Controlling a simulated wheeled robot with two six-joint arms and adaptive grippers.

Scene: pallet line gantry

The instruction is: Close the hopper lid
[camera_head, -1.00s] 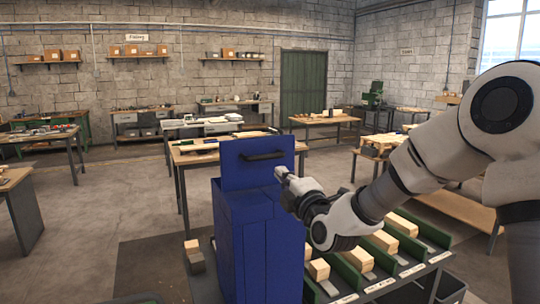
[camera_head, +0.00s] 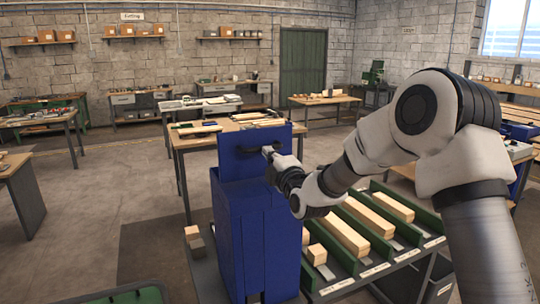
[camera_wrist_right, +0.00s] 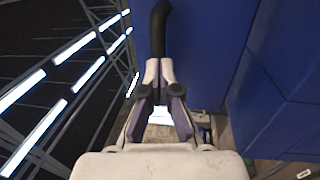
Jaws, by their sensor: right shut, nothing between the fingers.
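The blue hopper (camera_head: 255,240) stands in front of me, a tall box. Its blue lid (camera_head: 232,170) is raised, a near-upright panel at the top, with a black bar handle (camera_head: 240,149) across its face. My right gripper (camera_head: 267,152) is at the right end of this handle, in front of the lid. In the right wrist view, the fingertips (camera_wrist_right: 160,70) are together just at the near end of the black handle (camera_wrist_right: 160,25); they seem to meet or almost meet it. Nothing is held between them. My left gripper is out of view.
A rack with green dividers (camera_head: 375,235) and wooden blocks stands right of the hopper, under my right arm. Small blocks (camera_head: 194,238) lie to its left. A workbench (camera_head: 190,142) stands behind it. Open floor (camera_head: 110,200) lies to the left.

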